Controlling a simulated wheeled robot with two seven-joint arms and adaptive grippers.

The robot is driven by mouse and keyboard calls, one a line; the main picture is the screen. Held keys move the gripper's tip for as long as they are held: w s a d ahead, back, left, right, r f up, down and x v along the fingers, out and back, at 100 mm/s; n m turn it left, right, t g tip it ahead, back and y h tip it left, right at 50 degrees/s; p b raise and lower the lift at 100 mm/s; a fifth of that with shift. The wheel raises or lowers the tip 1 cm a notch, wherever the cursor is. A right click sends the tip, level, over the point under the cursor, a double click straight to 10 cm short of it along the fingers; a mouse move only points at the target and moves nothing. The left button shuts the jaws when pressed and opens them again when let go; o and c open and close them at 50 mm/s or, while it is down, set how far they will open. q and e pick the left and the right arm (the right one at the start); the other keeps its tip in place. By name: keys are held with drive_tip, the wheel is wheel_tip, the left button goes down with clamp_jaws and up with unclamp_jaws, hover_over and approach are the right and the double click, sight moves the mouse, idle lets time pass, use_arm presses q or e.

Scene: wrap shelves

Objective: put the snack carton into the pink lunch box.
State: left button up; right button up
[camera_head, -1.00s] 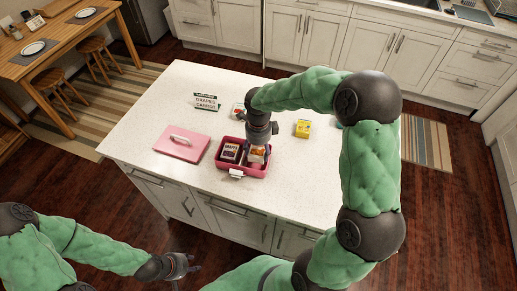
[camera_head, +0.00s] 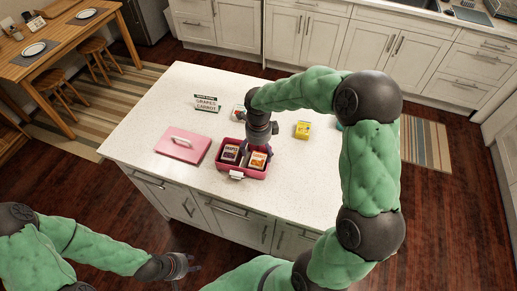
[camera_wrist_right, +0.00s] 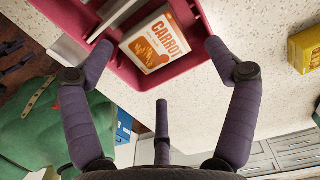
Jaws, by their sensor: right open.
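The pink lunch box (camera_head: 236,174) stands open on the white island. An orange-and-white carton marked CARROT (camera_head: 258,161) lies in its right part; it also shows inside the box in the right wrist view (camera_wrist_right: 155,42). A purple-and-white GRAPES carton (camera_head: 230,153) sits in the left part, with a divider between them. My right gripper (camera_head: 262,148) is just above the carrot carton. In the right wrist view its fingers (camera_wrist_right: 143,60) are spread wide, with nothing held. My left gripper (camera_head: 184,266) hangs low in front of the island, its fingers too small to judge.
The pink lid (camera_head: 182,146) with a pale handle lies left of the box. A sign reading GRAPES and CARROT (camera_head: 207,104) stands behind it. A yellow carton (camera_head: 302,130) stands to the right. Another carton (camera_head: 238,111) is partly hidden by my right arm.

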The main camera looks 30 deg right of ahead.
sight(259, 159)
wheel_tip(259, 159, up, 12)
drive_tip(key=p, duration=0.1)
